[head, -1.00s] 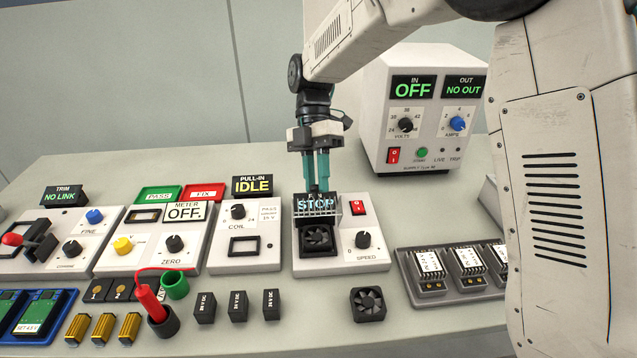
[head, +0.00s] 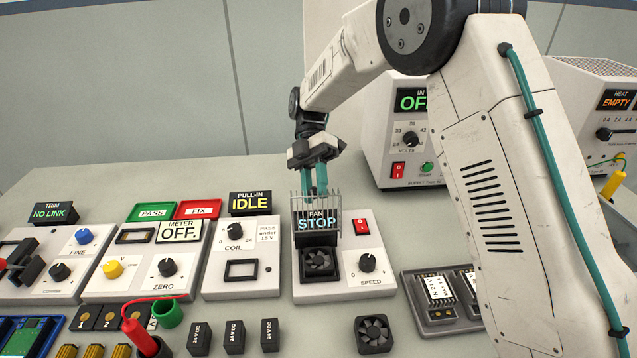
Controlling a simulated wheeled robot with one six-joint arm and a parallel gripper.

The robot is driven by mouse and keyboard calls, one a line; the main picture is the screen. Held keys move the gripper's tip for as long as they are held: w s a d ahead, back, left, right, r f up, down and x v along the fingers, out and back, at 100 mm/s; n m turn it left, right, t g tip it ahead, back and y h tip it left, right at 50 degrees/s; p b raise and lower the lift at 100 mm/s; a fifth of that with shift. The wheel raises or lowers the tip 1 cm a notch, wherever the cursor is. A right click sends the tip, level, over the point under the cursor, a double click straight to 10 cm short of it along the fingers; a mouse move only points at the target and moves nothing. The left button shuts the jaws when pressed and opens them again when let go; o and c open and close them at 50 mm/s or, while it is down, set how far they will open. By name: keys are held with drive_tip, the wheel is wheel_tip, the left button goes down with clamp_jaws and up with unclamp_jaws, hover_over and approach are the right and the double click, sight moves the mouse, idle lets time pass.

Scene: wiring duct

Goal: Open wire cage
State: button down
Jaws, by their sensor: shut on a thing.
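The wire cage (head: 333,212) stands raised at the back of the fan unit (head: 352,280), in front of the fan's STOP display (head: 317,222). The black fan (head: 318,262) in its square seat below is uncovered. My gripper (head: 315,192) reaches down behind the cage's upper edge, with its teal fingers shut on the cage. The exact contact of the fingertips is partly hidden by the wires.
A loose fan (head: 374,334) lies on the bench in front. The coil unit (head: 242,262) is close on the left. The power supply (head: 408,140) stands behind, right.

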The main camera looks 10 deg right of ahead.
drive_tip(key=shift+w+a+f, duration=0.1)
drive_tip(key=shift+a+f, duration=0.1)
drive_tip(key=shift+f, duration=0.2)
drive_tip(key=c, duration=1.3)
unclamp_jaws()
drive_tip(key=shift+w, duration=0.1)
drive_tip(key=shift+c, duration=0.2)
drive_tip(key=shift+o, duration=0.4)
drive_tip(key=shift+w+a+f, duration=0.1)
drive_tip(key=shift+a, duration=0.05)
drive_tip(key=shift+d, duration=0.2)
